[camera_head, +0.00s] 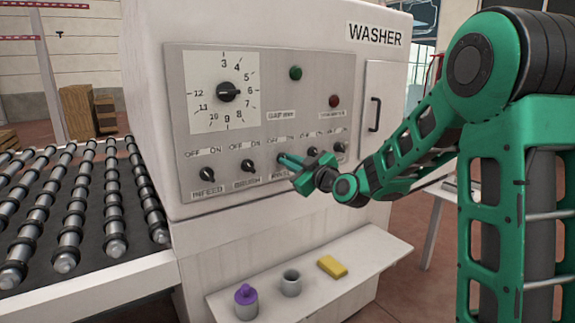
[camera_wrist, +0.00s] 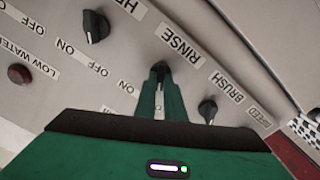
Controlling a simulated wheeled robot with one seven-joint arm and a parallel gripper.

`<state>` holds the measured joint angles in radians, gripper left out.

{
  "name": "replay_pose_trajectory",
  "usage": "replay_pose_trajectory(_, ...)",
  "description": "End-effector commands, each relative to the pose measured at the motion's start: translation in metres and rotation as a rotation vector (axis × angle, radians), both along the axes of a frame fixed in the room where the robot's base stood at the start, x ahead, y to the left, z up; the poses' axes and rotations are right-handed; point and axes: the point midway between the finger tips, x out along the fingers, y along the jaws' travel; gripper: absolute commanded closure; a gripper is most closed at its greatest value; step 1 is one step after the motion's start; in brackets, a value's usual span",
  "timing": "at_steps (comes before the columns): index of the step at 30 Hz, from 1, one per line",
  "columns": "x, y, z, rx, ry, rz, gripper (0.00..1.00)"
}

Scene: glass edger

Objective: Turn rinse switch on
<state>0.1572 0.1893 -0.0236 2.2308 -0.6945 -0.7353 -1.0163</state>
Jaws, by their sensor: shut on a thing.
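The rinse switch (camera_wrist: 160,67) is a small dark knob beside the RINSE label (camera_wrist: 180,45) in the wrist view. My gripper (camera_wrist: 160,90) reaches up to it with its green fingers nearly together, shut on the knob. The fingers cover much of the knob, so I cannot tell which way it points. In the head view my gripper (camera_head: 284,159) is at the washer's control panel (camera_head: 300,105), at the third knob from the left, and hides most of it.
The brush knob (camera_wrist: 208,110) and the heater-side knob (camera_wrist: 95,25) stand close on either side of my fingers. The infeed knob (camera_head: 207,174) is farther left. A shelf (camera_head: 375,250) below holds a purple-topped bottle (camera_head: 246,302), a grey cup (camera_head: 290,283) and a yellow block (camera_head: 332,266).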

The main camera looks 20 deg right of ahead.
Motion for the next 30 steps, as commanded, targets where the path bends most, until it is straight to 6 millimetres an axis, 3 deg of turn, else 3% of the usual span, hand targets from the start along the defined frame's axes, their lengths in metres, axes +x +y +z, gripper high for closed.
replay_pose_trajectory(30, 0.0010, -0.0052, -0.0017, 0.854, 0.282, -0.002, 1.00)
